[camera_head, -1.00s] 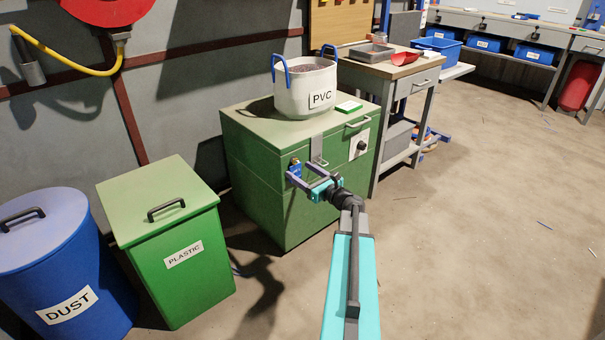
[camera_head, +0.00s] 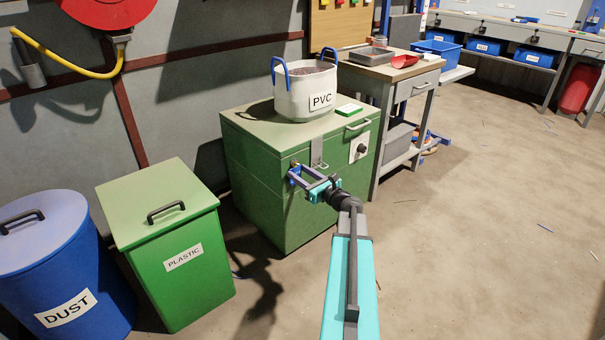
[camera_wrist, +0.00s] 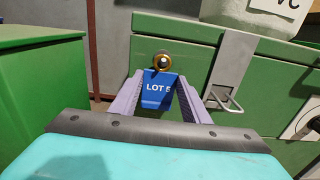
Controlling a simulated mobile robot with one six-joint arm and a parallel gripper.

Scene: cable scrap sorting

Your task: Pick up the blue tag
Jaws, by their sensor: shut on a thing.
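The blue tag (camera_wrist: 158,88) shows in the wrist view with white lettering that reads "LOT" and a partly cut-off character. It sits between the two fingers of my gripper (camera_wrist: 160,98), which is shut on it. A round brass knob or hook (camera_wrist: 162,62) is right at the tag's top edge, on the front of the green cabinet (camera_head: 265,200). I cannot tell whether the tag still hangs on it. In the head view my gripper (camera_head: 302,174) is at the cabinet's front, and the tag is a small blue patch (camera_head: 295,178) between its fingers.
A metal hasp (camera_wrist: 232,70) and handle are right of the tag. A green PLASTIC bin (camera_head: 165,250) and blue DUST drum (camera_head: 60,265) stand left. Floor at right is mostly clear.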

